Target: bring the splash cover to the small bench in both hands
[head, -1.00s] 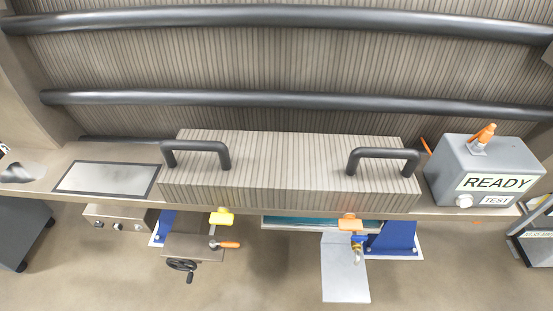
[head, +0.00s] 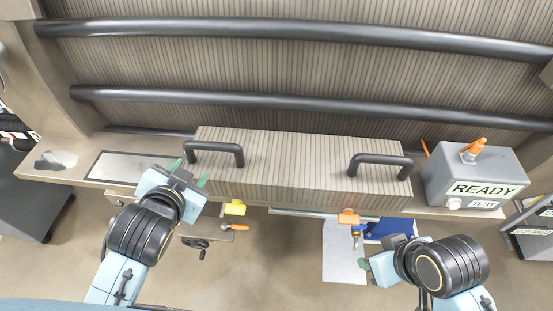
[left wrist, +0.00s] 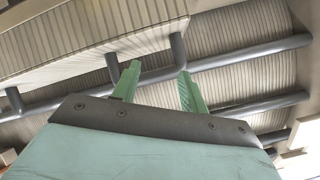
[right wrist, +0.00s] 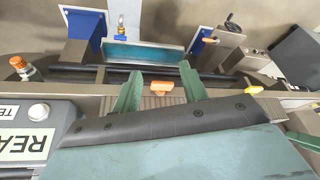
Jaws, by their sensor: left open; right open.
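The splash cover appears to be the long ribbed beige box (head: 300,165) on the ledge, with a dark handle near each end: left handle (head: 215,148) and right handle (head: 380,160). My left gripper (head: 190,174) is open and empty, just left of and in front of the left handle. Its green fingers (left wrist: 157,85) show spread in the left wrist view, below the ribbed cover (left wrist: 95,30). My right gripper (head: 371,270) is open, in front of and below the cover's right end, apart from its handle. Its fingers (right wrist: 160,92) show apart in the right wrist view. I cannot pick out the small bench.
A grey box marked READY (head: 475,178) stands close to the cover's right end. A framed plate (head: 125,167) lies on the ledge at left. Yellow (head: 235,207) and orange (head: 348,217) clips sit at the ledge's front edge. Dark pipes (head: 300,102) run behind.

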